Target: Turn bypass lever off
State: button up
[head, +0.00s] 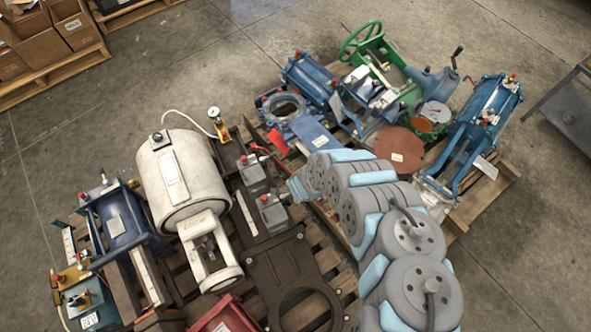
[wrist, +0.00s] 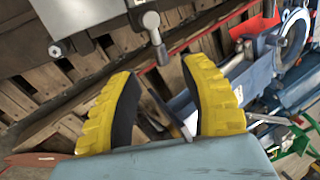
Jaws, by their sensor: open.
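In the wrist view a short grey lever (wrist: 157,42) with a rounded metal knob juts down from a grey housing (wrist: 85,18). I take it for the bypass lever, but no label is readable. My gripper (wrist: 158,72) is open, its two yellow ribbed fingers spread apart. The lever's lower end shows near the gap between the fingertips; I cannot tell whether they touch. In the head view two grey boxes with red knobs, one at the back (head: 252,172) and one nearer (head: 271,211), stand on the middle pallet. My arm's grey and light-blue links hide the gripper there.
A white tank (head: 180,180) and a dark flat plate with a round opening (head: 290,285) crowd the same area. Blue machinery (head: 300,125) and a green handwheel (head: 358,40) stand on the pallet behind. Open concrete floor (head: 240,70) lies at the back.

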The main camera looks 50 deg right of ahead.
jog(key=shift+s+r, duration=0.25)
jog(key=shift+r, duration=0.25)
dwell(0.5)
